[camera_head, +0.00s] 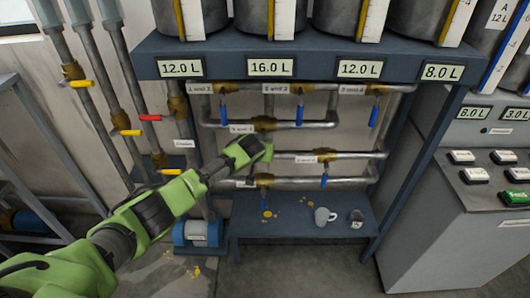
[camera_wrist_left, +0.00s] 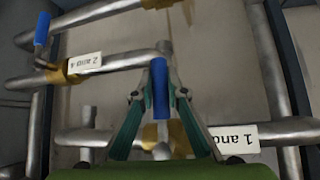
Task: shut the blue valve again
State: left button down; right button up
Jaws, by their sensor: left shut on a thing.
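My left gripper (camera_head: 262,150) reaches into the pipework under the tank shelf; its fingers are hard to make out in the head view. In the left wrist view, the fingers of this gripper (camera_wrist_left: 160,95) are closed around a blue valve lever (camera_wrist_left: 160,84), one on each side. The brass body (camera_wrist_left: 178,137) behind it is partly hidden by the fingers. In the head view this lever is hidden behind my gripper. Other blue levers hang on the upper pipe at the left (camera_head: 223,112), middle (camera_head: 299,115) and right (camera_head: 374,115). My right gripper is not in view.
Lower blue levers hang at the right (camera_head: 323,180) and near the bench (camera_head: 264,203). A grey mug (camera_head: 323,216) and a small jar (camera_head: 356,218) stand on the bench (camera_head: 300,234). Red (camera_head: 150,117) and yellow (camera_head: 82,84) levers sit on the left pipes. A control cabinet (camera_head: 440,225) stands right.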

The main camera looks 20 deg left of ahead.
pick_arm(q)
jog(key=shift+s+a+f, duration=0.1)
jog(key=shift+a, duration=0.05)
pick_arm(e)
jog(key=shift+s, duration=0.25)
pick_arm(q)
jog(key=c, duration=2)
grip_release()
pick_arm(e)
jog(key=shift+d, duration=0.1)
pick_arm(q)
jog(key=v, duration=1.2)
